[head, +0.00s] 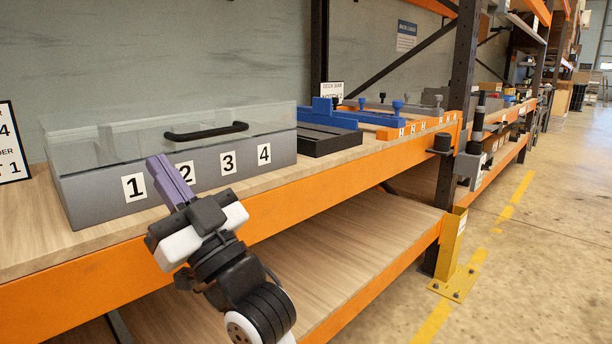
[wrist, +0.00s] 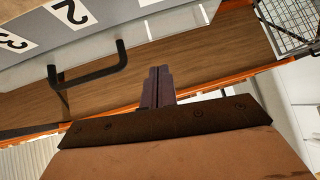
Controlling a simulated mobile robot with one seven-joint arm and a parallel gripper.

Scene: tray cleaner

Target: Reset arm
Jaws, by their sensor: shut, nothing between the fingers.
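My gripper (head: 163,163) has purple fingers that are pressed together with nothing between them. In the head view it is in front of the left part of a grey box (head: 85,197), over the shelf's front edge, and hides part of the box's front. The box has labels 1 to 4 on its front and a clear lid (head: 75,145) with a black handle (head: 207,131). In the wrist view the shut fingers (wrist: 158,74) point toward the wooden shelf. The black handle (wrist: 90,75) shows to their left, apart from them.
The wooden shelf (head: 330,163) has an orange front beam (head: 330,177). A black tray (head: 325,142) and blue tools (head: 330,117) stand right of the box. A dark rack post (head: 460,80) rises farther right. The aisle floor (head: 540,250) is open.

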